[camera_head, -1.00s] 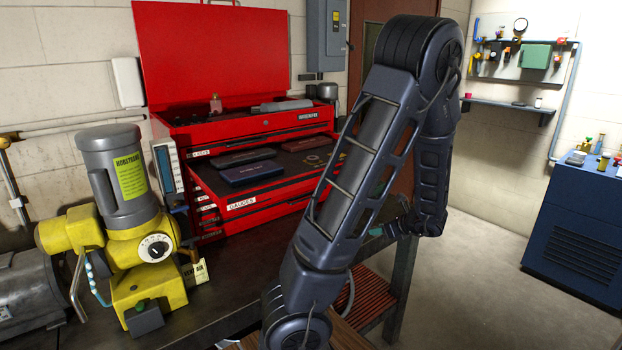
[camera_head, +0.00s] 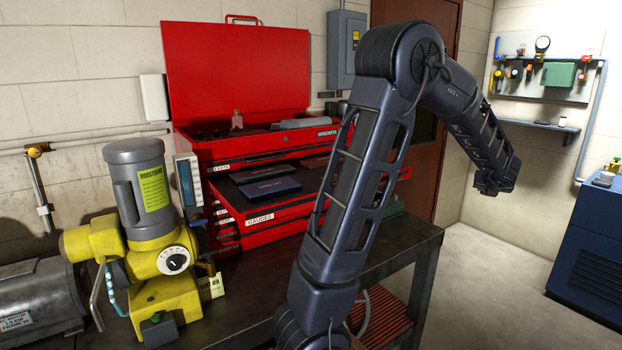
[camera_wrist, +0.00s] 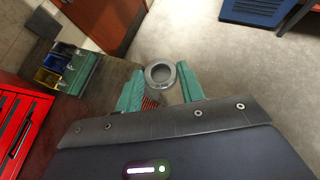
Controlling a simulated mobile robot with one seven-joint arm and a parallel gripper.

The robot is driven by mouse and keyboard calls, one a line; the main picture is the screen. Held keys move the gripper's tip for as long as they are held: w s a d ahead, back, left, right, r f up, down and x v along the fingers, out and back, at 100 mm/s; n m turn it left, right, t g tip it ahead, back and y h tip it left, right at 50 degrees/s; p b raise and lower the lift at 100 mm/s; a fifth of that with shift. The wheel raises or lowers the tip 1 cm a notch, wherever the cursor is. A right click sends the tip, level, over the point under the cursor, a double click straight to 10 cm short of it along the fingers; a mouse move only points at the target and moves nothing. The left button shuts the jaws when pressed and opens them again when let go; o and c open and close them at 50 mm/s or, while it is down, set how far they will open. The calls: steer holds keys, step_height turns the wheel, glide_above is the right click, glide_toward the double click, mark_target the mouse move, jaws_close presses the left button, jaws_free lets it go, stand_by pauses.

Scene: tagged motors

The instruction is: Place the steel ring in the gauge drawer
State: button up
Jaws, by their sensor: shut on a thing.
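The steel ring (camera_wrist: 160,74) is held between the two green fingertips of my gripper (camera_wrist: 160,91) in the wrist view. The ring is a short grey metal cylinder with a round hole. My gripper is shut on it, above the bench edge and floor. The gauge drawer (camera_head: 262,217), labelled GAUGES, stands open in the red tool chest (camera_head: 255,143) in the head view. Flat dark cases lie in it. My arm hides its right part. In the head view the fingers and the ring cannot be made out at the far end of my arm.
A yellow and grey motor (camera_head: 150,235) stands on the dark bench (camera_head: 235,318), left of the chest. The wrist view shows small coloured bins (camera_wrist: 68,68) beside the red chest (camera_wrist: 20,128). A blue cabinet (camera_head: 588,235) stands at right, with open floor (camera_head: 490,265) before it.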

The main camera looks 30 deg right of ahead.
steer(key=w+a+r+n+t+y, duration=0.2)
steer(key=w+a+r+n, duration=0.2)
steer(key=w+r, duration=0.45)
steer(key=w+a+r+n+t+y, duration=0.3)
steer(key=w+r, duration=0.3)
steer(key=w, duration=0.5)
steer(key=w+a+r+n+y, duration=0.5)
steer(key=w+a, duration=0.1)
steer(key=a, duration=0.5)
steer(key=w+a+r+n+y, duration=0.45)
steer(key=w+a, duration=0.25)
steer(key=a, duration=0.4)
steer(key=f, duration=1.9)
steer(key=shift+s+d+f, duration=0.1)
steer(key=shift+s, duration=0.15)
steer(key=shift+f+n, duration=0.15)
steer(key=shift+n, duration=0.1)
steer(key=o, duration=1)
